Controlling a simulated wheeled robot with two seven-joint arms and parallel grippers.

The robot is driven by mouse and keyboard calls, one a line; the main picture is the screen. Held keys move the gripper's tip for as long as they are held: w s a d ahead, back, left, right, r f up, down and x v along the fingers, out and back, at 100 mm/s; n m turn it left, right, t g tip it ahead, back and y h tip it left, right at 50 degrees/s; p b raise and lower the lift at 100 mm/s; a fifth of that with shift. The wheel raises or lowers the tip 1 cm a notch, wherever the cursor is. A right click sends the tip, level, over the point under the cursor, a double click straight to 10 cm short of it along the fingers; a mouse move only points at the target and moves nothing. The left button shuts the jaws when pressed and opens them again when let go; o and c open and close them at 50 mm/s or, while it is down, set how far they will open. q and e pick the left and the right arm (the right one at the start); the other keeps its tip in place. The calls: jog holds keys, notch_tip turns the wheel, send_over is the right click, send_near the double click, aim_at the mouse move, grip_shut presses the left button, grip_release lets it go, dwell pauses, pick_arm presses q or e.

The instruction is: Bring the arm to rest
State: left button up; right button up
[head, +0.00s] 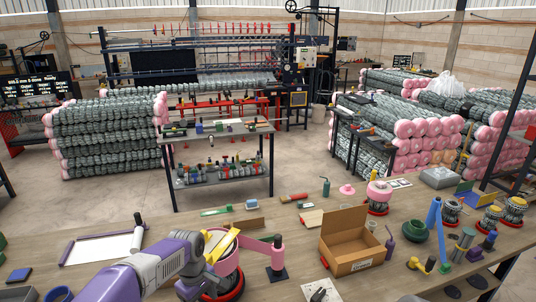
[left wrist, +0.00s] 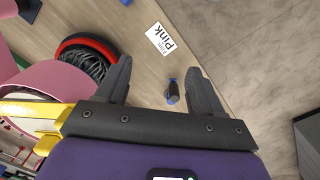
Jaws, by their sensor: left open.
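My left arm (head: 150,272) comes in from the lower left of the head view, purple and grey, and reaches over the workbench (head: 380,285). Its gripper (left wrist: 160,66) shows in the left wrist view with two dark fingers apart and nothing between them. The gripper is beside a pink-sided spool (head: 228,262) with a red rim; in the wrist view the red rim and dark wire (left wrist: 85,58) lie left of the fingers. A yellow piece (head: 220,244) is close to the arm's end; I cannot tell whether they touch. My right gripper is not in view.
A pink clamp-like stand (head: 277,258) and an open cardboard box (head: 352,250) stand right of the spool. A white sheet on a roller (head: 103,248) lies left. A "Pink" card (left wrist: 160,39) and a small blue-black item (left wrist: 172,93) show below the fingers. Several tools crowd the right.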

pick_arm(q)
jog(key=s+d+f+m+h+b, duration=0.1)
jog(key=s+d+f+m+b, duration=0.15)
jog(key=f, duration=0.75)
jog(key=s+d+f+m+h+b, duration=0.15)
jog(key=s+f, duration=0.25)
jog(key=f, duration=0.6)
jog(key=s+d+f+m+b, duration=0.1)
jog(key=s+f+b, duration=0.2)
jog(key=f, duration=0.7)
jog(key=s+d+f+m+h+b, duration=0.1)
jog(key=s+d+f+m+b, duration=0.1)
jog(key=s+f, duration=0.9)
jog(key=shift+s+d+f+m+t+b, duration=0.35)
jog(key=shift+s+m+b, duration=0.25)
jog(key=shift+m+b, duration=0.3)
